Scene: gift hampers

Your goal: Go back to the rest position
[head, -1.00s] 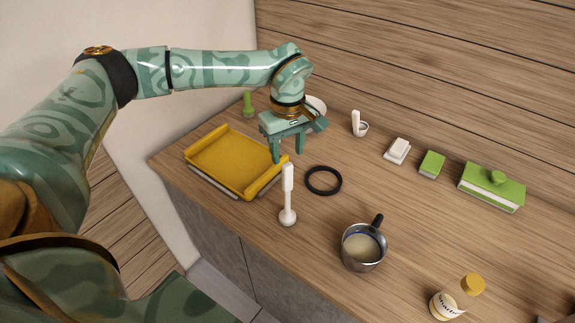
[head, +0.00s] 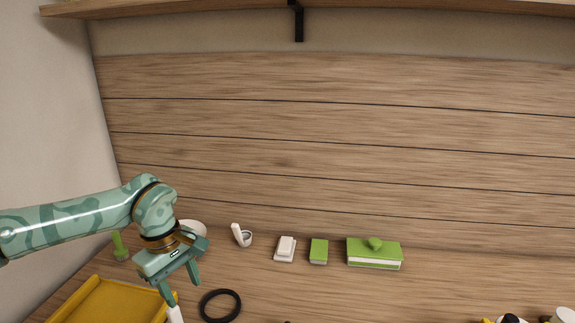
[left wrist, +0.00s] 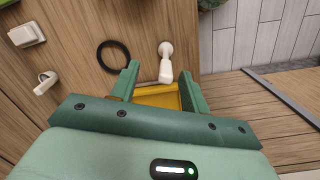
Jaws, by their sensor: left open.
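My left gripper (head: 183,290) is at the lower left of the head view, above the counter. Its two fingers are apart with nothing held between them, and they also show in the left wrist view (left wrist: 158,82). In the head view it hangs beside the yellow tray (head: 100,304), left of the black ring (head: 220,305). The white upright utensil (head: 175,315) shows only in part below a fingertip; in the left wrist view the white utensil (left wrist: 166,64) stands beyond the fingers. My right gripper is not in view.
A shelf (head: 200,8) runs above. The counter's middle right is clear.

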